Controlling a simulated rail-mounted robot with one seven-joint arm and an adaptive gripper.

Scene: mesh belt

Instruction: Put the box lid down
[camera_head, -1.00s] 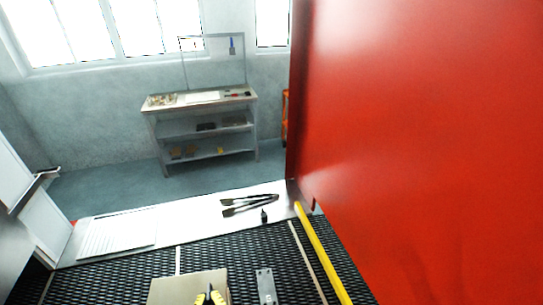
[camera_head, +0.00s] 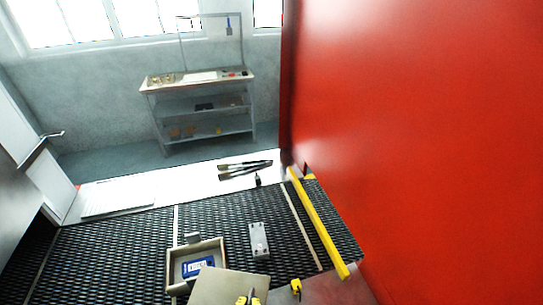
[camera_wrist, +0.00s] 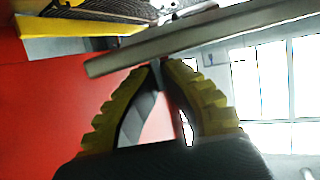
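The box lid (camera_head: 228,289), a flat beige-grey plate, is at the bottom of the head view, in front of the open box and to its right. My gripper (camera_head: 248,298) is at its near edge. In the wrist view, the ribbed yellow fingers (camera_wrist: 160,66) close on the lid's edge (camera_wrist: 215,36), which runs slanted across the picture. The box (camera_head: 220,252) is a shallow tray on the black mesh belt, with a blue item (camera_head: 197,267) inside. The lid overlaps the box's near right corner in the picture. The gap between lid and belt cannot be told.
A grey metal block (camera_head: 259,241) lies on the mesh belt (camera_head: 105,250) right of the box. A yellow bar (camera_head: 318,224) and a large red panel (camera_head: 420,120) bound the right. Dark tongs (camera_head: 245,168) lie on the white ledge behind. The belt left of the box is clear.

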